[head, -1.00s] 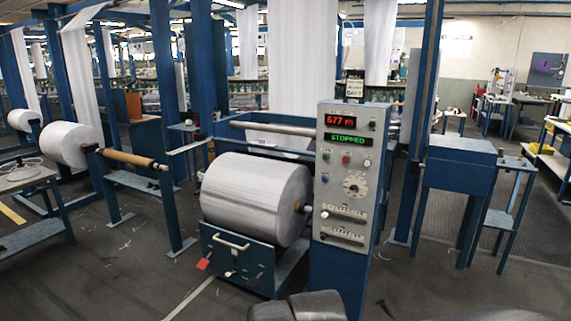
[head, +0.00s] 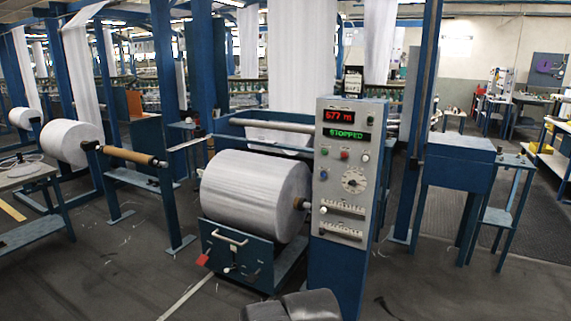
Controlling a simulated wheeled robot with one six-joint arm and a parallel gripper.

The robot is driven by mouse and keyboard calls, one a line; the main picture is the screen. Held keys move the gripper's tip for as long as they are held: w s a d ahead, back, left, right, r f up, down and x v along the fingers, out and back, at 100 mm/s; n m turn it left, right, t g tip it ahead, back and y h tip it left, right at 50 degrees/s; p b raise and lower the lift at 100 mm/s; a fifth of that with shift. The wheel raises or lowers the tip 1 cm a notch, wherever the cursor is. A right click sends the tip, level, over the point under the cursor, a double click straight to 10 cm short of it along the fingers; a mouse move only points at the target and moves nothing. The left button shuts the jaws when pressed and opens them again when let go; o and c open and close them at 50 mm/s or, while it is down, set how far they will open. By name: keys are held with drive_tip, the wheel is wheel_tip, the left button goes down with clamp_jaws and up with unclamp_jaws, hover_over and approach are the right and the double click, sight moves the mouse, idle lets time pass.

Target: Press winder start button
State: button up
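The winder's grey control panel (head: 345,185) stands upright on a blue post at the centre right. Its red display (head: 339,116) reads 577 m or 677 m, and the green display below reads STOPPED. Under them sits a row of small buttons: a green one (head: 324,151) at the left, a red one (head: 344,155) in the middle and a pale one at the right. A blue button (head: 323,175) is lower left, beside a round dial (head: 353,181). Button labels are too small to read. My gripper is not in view; only dark rounded parts of my arm show at the bottom edge.
A large white fabric roll (head: 255,195) lies in the blue winder frame left of the panel. A blue cabinet (head: 458,165) and side stand (head: 505,200) are to the right. A table (head: 25,225) stands at the left. The floor in front is mostly clear.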

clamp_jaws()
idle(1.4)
